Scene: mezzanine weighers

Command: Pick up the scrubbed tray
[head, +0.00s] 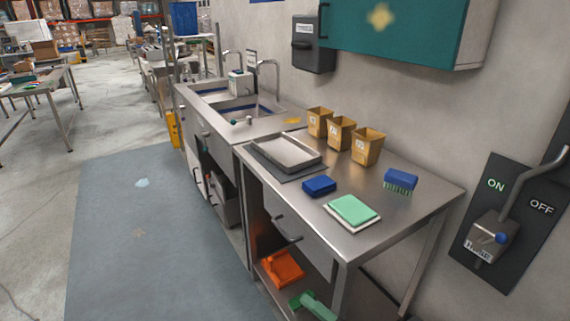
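A shallow metal tray (286,150) lies on a dark mat (262,162) on the steel counter (310,223), near the counter's sink end. It looks empty, with a pale inner floor; I cannot tell from here whether it is scrubbed. A blue scrubbing brush with green bristles (400,181) sits near the counter's right side. A blue sponge (319,186) and a green pad on a white cloth (353,210) lie in front of the tray. Neither of my grippers shows in the head view.
Three tan containers (341,134) stand behind the tray by the wall. A sink (240,106) with taps adjoins at the back left. A teal cabinet (400,30) overhangs the counter. An ON/OFF lever switch (492,238) is on the right wall.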

